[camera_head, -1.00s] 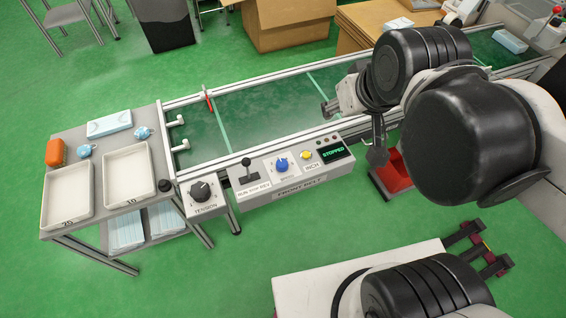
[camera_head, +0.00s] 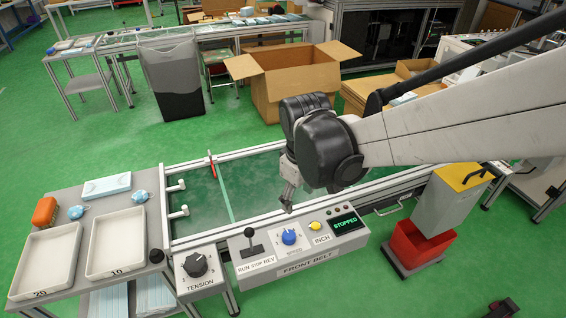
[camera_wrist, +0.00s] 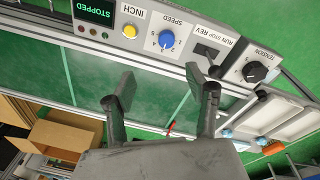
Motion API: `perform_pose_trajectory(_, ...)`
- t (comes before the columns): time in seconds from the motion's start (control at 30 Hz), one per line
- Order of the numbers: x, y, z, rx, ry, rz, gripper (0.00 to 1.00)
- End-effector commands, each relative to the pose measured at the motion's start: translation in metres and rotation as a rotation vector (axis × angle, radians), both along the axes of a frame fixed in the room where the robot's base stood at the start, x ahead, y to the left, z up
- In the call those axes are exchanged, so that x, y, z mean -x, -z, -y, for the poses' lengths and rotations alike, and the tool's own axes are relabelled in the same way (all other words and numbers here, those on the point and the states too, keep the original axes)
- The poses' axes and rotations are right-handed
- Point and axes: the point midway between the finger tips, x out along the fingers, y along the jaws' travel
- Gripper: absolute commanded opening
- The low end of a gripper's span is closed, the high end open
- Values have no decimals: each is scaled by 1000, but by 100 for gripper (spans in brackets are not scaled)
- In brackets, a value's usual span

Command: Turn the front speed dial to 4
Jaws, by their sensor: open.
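The blue speed dial (camera_head: 289,237) sits on the grey front belt control panel (camera_head: 258,272), between the run/stop/rev lever (camera_head: 250,240) and the yellow inch button (camera_head: 315,226). It also shows in the wrist view (camera_wrist: 166,39), upside down, with a white scale around it; its exact setting is too small to read. My gripper (camera_head: 287,208) is above the belt, just behind the panel. In the wrist view my gripper (camera_wrist: 166,85) has its two fingers wide apart and empty, pointing toward the panel and apart from the dial. The display (camera_head: 345,223) reads STOPPED.
The black tension knob (camera_head: 195,265) is left of the panel. A side table holds two white trays (camera_head: 115,242), an orange item (camera_head: 44,211) and masks. A red bin (camera_head: 415,245) stands at the right. The belt (camera_head: 205,205) is empty.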

Motion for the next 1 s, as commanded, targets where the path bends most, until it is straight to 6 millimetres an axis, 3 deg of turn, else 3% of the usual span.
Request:
perform_pose_trajectory(0.1, -7, 28, -15, 20, -67, -44, 51)
perform_pose_trajectory(0.3, -11, 50, -27, 39, -128, -83, 51)
perform_pose_trajectory(0.57, -13, 71, -27, 41, -136, -90, 51)
perform_pose_trajectory(1.0, -16, 152, -24, 41, -135, -89, 51)
